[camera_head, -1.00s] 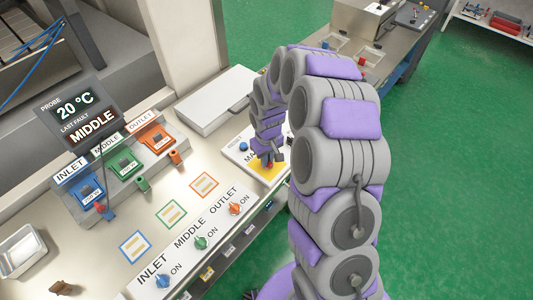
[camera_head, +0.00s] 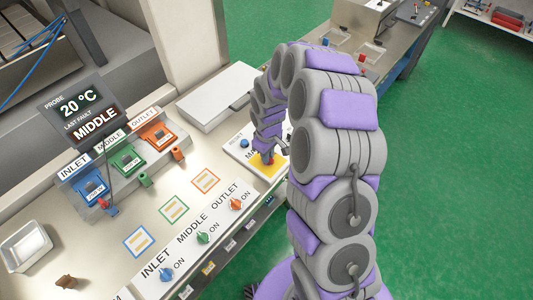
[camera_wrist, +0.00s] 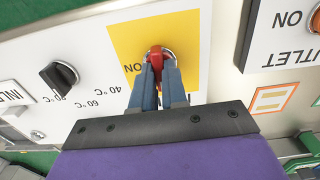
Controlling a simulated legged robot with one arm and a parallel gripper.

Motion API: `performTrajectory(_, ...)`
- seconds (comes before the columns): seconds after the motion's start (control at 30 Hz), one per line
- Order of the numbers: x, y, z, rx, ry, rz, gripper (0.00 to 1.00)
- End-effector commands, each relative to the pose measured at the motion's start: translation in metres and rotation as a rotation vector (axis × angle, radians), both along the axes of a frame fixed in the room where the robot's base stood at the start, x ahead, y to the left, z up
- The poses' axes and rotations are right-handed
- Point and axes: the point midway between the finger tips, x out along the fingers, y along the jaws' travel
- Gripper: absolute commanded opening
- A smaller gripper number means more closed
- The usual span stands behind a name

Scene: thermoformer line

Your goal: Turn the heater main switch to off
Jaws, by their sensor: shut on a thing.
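The heater main switch (camera_wrist: 155,58) is a red handle on a yellow square plate (camera_wrist: 188,30) in the wrist view. The word ON shows at the plate's left side. My gripper (camera_wrist: 160,75) is shut on the red handle, with its two blue-grey fingers on either side of it. In the head view my gripper (camera_head: 268,155) is at the yellow plate (camera_head: 270,172) on the panel marked MA..., and the fingers and arm hide most of the switch and the label.
A black temperature knob (camera_wrist: 60,75) with degree marks sits beside the plate. INLET (camera_head: 166,274), MIDDLE (camera_head: 203,238) and OUTLET (camera_head: 236,204) knobs stand on the nearer panel. A display (camera_head: 80,108) reads 20 °C and MIDDLE. A pale closed box (camera_head: 215,95) lies behind.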

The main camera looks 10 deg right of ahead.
Motion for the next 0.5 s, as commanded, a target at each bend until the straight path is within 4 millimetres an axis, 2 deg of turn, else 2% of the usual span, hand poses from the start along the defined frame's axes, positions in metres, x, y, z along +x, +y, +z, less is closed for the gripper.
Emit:
performTrajectory(0.07,-0.0031,-0.0005,-0.0018,-0.001,0.010,0.002,0.00)
performTrajectory(0.1,-0.0032,-0.0005,-0.0018,-0.001,0.010,0.002,0.15)
performTrajectory(0.33,-0.0009,-0.0001,-0.0013,-0.001,0.007,0.001,0.37)
performTrajectory(0.5,-0.0001,0.0000,-0.0011,-0.001,0.004,0.000,0.38)
